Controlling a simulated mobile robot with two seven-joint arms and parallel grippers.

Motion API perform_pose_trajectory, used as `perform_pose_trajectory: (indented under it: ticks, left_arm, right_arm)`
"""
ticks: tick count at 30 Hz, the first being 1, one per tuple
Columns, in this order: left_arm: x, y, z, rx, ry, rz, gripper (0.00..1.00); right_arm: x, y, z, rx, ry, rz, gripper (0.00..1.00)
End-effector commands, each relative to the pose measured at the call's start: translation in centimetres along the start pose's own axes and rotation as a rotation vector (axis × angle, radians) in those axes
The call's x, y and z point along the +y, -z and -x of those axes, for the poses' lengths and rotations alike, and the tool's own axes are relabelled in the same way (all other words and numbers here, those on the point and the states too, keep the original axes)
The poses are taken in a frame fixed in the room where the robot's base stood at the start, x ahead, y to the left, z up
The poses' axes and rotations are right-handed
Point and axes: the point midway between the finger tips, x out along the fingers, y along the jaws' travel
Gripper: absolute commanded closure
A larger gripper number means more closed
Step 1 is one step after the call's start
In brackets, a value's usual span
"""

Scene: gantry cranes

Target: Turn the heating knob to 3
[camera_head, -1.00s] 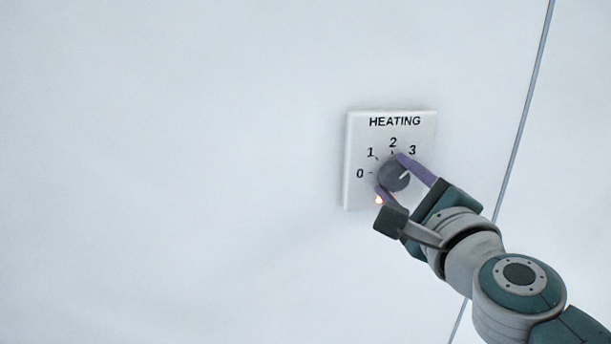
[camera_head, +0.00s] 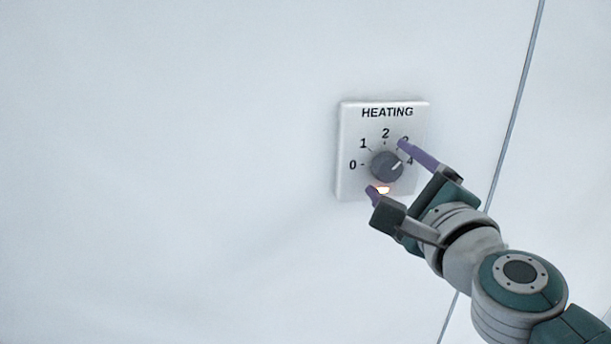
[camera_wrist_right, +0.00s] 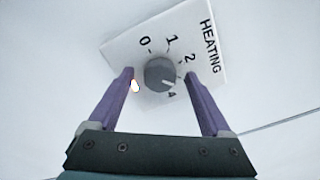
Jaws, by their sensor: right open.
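The heating knob (camera_head: 386,167) is a round grey dial on a white panel (camera_head: 350,190) marked HEATING. Its white mark points right and slightly up, appearing to lie between 3 and 4. The 3 is partly covered by a finger in the head view. My right gripper (camera_head: 388,168) is open, its purple fingers on either side of the knob. In the right wrist view, the knob (camera_wrist_right: 160,73) sits between and beyond the fingertips, with visible gaps on both sides. My left gripper is out of view.
A small orange-white light (camera_head: 383,189) glows below the knob. A thin grey cable or seam (camera_head: 514,105) runs down the pale wall at the right. The wall left of the panel is bare.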

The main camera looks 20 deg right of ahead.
Motion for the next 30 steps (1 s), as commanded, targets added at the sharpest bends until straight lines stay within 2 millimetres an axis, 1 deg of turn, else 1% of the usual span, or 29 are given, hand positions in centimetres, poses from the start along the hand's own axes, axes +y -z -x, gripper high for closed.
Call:
perform_pose_trajectory:
  ticks: [9, 12, 15, 20, 30]
  left_arm:
    - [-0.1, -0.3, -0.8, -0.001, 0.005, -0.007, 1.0]
    - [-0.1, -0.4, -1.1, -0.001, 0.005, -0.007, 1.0]
    - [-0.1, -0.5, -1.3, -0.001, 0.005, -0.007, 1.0]
    - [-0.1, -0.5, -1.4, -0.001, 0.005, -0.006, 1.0]
    - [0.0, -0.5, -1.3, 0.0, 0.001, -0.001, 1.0]
  right_arm:
    - [0.2, 0.2, 5.9, 0.003, -0.002, 0.001, 0.17]
    - [0.2, 0.2, 7.4, 0.002, -0.001, 0.001, 0.17]
    - [0.1, 0.1, 8.4, 0.002, -0.001, 0.0, 0.17]
    - [0.0, 0.0, 9.0, 0.001, 0.0, 0.0, 0.17]
    - [-0.1, 0.0, 8.9, 0.001, 0.001, 0.001, 0.17]
